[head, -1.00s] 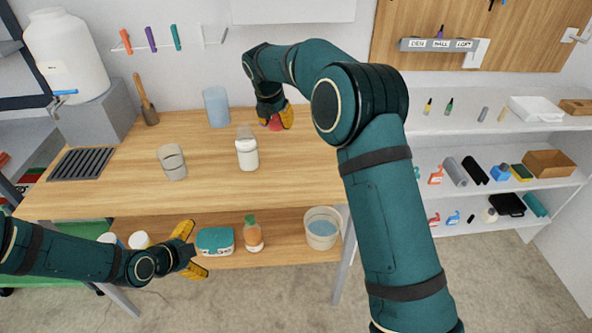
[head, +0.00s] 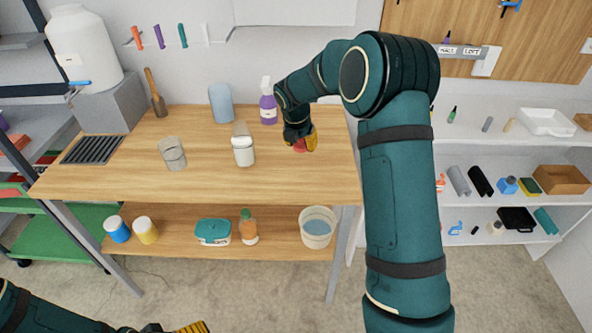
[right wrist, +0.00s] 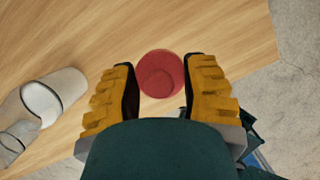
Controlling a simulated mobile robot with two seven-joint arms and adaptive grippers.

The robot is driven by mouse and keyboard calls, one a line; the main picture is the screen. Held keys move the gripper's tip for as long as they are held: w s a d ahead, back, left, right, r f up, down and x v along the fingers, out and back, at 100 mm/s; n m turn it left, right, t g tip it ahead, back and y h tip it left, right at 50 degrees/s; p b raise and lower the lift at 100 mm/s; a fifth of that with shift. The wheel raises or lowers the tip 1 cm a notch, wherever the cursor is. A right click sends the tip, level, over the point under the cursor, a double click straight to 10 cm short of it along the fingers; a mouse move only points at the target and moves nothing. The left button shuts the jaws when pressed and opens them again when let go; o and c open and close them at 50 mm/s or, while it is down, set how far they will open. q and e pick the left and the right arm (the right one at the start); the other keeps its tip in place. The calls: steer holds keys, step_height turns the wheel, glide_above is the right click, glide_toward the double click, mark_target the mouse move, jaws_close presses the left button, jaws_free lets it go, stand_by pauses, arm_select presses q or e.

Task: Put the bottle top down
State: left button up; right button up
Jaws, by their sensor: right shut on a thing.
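The bottle top, a round red piece, shows between my right gripper's yellow fingers in the right wrist view (right wrist: 161,74). A sliver of it also shows in the head view (head: 299,146). My right gripper (head: 304,141) is shut on it, over the right part of the wooden tabletop (head: 290,185). I cannot tell whether the top touches the wood.
A purple spray bottle (head: 268,104) stands behind and left of the right gripper. A blue cup (head: 220,105) and a grey cup (head: 172,154) stand further left. The front middle of the tabletop is clear. A bucket (head: 318,228) is on the shelf below.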

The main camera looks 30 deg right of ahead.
mark_target(301, 170)
step_height(301, 170, down, 9)
steer(key=shift+f+b, duration=0.15)
steer(key=shift+b, duration=0.8)
steer(key=shift+f, duration=0.2)
steer(key=o, duration=1)
steer(key=shift+r, duration=0.25)
steer(key=p+v, duration=0.2)
steer(key=v, duration=1)
steer(key=shift+f, duration=0.1)
